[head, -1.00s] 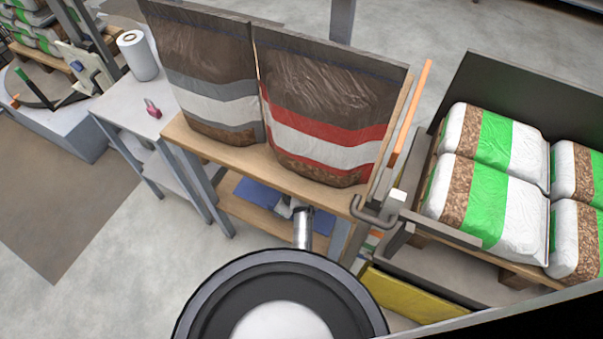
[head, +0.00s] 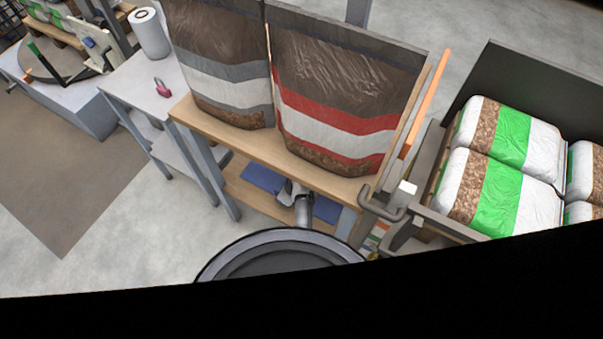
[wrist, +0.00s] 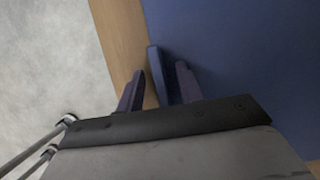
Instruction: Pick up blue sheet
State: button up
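The blue sheet (head: 262,179) lies flat on the wooden lower shelf, under the shelf that carries two large bags. It also fills the right side of the wrist view (wrist: 240,60). My gripper (head: 286,188) is at the sheet and hides its middle in the head view. In the wrist view, my gripper (wrist: 160,72) has dark fingers standing apart over the sheet's left edge, with bare wood showing beside them. A dark blue upright piece shows between them. I cannot tell whether the fingertips touch the sheet.
The upper wooden shelf (head: 245,148) with a grey-striped bag (head: 222,80) and a red-striped bag (head: 335,120) is close above my gripper. A grey side table (head: 140,85) holds a paper roll and pink padlock.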

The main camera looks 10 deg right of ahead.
grip_shut()
jog(key=shift+r, duration=0.15)
